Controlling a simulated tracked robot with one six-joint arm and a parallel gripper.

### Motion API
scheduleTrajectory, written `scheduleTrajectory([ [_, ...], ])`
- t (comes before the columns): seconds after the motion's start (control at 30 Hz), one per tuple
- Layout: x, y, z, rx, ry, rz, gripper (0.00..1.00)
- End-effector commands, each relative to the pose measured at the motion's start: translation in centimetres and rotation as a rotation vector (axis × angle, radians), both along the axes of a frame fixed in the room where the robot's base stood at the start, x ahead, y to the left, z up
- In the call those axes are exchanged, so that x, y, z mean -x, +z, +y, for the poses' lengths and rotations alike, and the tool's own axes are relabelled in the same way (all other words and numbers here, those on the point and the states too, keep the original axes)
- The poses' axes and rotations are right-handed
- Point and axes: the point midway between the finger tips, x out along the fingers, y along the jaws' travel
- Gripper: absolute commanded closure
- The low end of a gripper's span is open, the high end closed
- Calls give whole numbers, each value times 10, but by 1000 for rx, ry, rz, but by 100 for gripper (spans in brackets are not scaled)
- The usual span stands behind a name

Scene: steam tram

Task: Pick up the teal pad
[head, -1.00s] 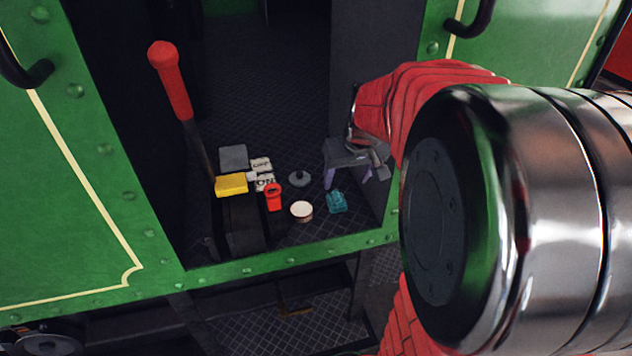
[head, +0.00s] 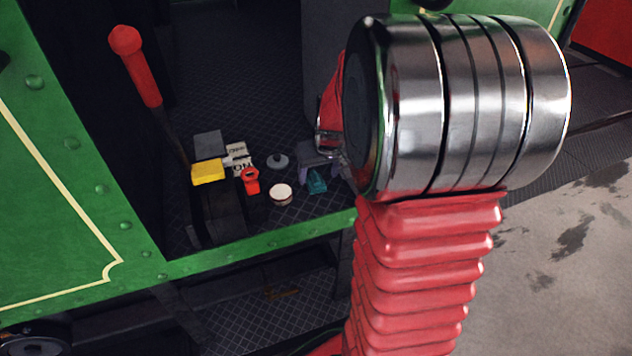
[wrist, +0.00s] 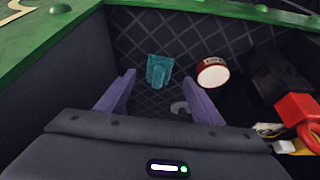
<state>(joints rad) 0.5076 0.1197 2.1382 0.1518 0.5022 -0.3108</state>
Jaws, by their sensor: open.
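The teal pad (head: 316,182) lies on the dark, diamond-patterned cab floor near the green front sill. In the wrist view the teal pad (wrist: 160,70) shows between the tips of my two purple fingers, seemingly beyond them. My gripper (head: 318,176) is open and empty, just above and behind the pad in the head view. In the wrist view my gripper (wrist: 160,76) has its fingers apart on either side of the pad. No contact with the pad can be made out. My arm hides the floor to the right in the head view.
A round white-topped tin (head: 281,194) stands left of the pad, with a grey knobbed disc (head: 278,161) behind. A red ringed item (head: 251,181), a yellow block (head: 208,172) and a black block (head: 218,214) lie farther left. A green sill (head: 260,245) edges the floor.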

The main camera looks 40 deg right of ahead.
Motion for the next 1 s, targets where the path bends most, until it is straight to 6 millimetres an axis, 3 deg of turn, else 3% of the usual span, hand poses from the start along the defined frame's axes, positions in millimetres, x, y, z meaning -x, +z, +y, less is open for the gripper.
scheduleTrajectory([
  [0.37,-1,-3,-1,0,0,1,39],
  [0.8,-19,-43,-8,-2,-1,1,39],
  [1.0,-21,-47,-9,0,0,-1,39],
])
